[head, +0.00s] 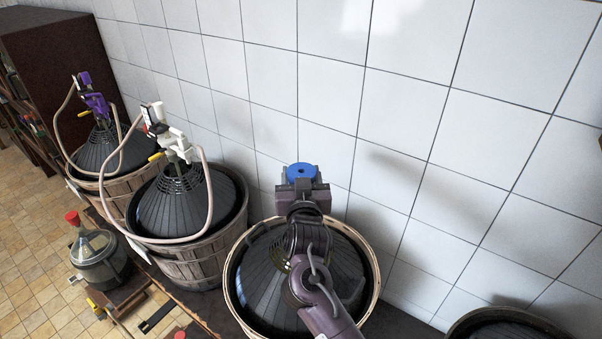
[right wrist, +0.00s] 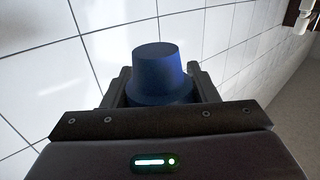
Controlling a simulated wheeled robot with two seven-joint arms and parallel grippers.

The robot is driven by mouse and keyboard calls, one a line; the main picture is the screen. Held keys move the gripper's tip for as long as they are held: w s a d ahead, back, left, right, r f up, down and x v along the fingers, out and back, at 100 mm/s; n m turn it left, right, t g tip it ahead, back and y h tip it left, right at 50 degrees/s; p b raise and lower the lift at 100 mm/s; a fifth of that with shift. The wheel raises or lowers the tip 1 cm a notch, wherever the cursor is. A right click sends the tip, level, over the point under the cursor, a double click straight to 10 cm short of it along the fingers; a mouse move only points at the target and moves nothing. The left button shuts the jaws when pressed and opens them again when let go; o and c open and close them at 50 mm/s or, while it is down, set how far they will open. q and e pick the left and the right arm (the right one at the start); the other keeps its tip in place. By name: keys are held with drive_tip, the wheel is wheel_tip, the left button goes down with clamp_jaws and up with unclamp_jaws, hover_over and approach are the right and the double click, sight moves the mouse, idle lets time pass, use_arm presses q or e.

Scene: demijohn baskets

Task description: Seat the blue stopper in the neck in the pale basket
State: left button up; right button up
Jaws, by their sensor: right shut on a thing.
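The blue stopper (head: 301,171) is held in my right gripper (head: 301,186), above the pale basket (head: 374,296). It also shows in the right wrist view (right wrist: 160,75), upright between the two fingers of my right gripper (right wrist: 162,88). The pale basket holds a demijohn under a dark ribbed cover (head: 262,285). The neck in that basket is hidden behind my right gripper and arm. I cannot tell how far the stopper is from the neck. My left gripper is not in view.
Two wooden baskets (head: 190,262) (head: 98,192) with dark-covered demijohns, clamps and hoses stand to the left. A glass jug with a red cap (head: 95,250) stands lower left. Another dark-covered basket (head: 505,328) is at the bottom right. A tiled wall (head: 430,120) rises close behind.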

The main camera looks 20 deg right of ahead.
wheel_tip(320, 180, down, 7)
drive_tip(key=b, duration=0.3)
drive_tip(key=shift+b, duration=0.4)
drive_tip(key=shift+r+p, duration=0.15)
drive_tip(key=shift+p, duration=0.45)
idle(1.2)
drive_tip(key=shift+f+b, duration=1.5)
drive_tip(key=shift+f, duration=0.8)
idle(0.5)
drive_tip(key=o, duration=1.1)
drive_tip(key=shift+c, duration=0.2)
